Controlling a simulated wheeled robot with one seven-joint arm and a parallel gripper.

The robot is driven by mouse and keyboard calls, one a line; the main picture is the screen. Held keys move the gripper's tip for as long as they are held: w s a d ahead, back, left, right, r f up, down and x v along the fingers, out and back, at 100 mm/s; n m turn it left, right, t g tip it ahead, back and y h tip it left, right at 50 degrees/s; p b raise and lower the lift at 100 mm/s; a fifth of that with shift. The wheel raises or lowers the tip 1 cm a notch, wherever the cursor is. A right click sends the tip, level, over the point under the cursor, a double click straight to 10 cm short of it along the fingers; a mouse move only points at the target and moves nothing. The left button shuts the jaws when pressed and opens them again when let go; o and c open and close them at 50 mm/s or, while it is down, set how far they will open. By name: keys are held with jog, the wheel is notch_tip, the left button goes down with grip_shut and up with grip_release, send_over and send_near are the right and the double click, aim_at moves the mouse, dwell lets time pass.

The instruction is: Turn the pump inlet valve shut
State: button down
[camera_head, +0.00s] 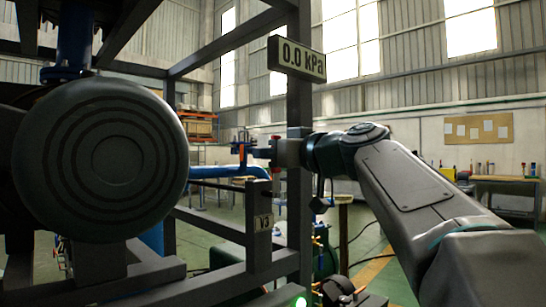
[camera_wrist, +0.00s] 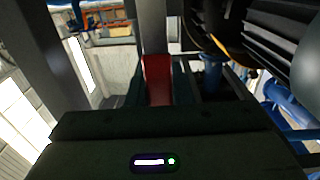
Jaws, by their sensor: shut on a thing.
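My gripper (camera_head: 268,151) reaches in from the right, level, past the dark upright post. In the wrist view its two dark fingers (camera_wrist: 159,88) are closed on a red valve handle (camera_wrist: 158,72), which lies between them. In the head view only a small bit of red shows at the fingertips. A blue valve body and pipe (camera_head: 232,171) stand just left of the fingertips. How far the handle is turned cannot be told, as the fingers and post hide much of it.
A large dark round vessel end (camera_head: 98,160) fills the left. Dark frame beams (camera_head: 300,100) stand close to my arm. A display (camera_head: 297,58) reads 0.0 kPa. A tag (camera_head: 263,222) that seems to read V3 hangs below. A workbench (camera_head: 505,184) stands far right.

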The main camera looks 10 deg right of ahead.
jog(key=shift+a+r, duration=0.1)
jog(key=c, duration=1.3)
grip_release()
jog(key=shift+s+a, duration=0.1)
jog(key=shift+s+d, duration=0.1)
jog(key=shift+d, duration=0.1)
jog(key=v, duration=1.3)
jog(key=shift+s+d, duration=0.15)
jog(key=shift+s, duration=0.1)
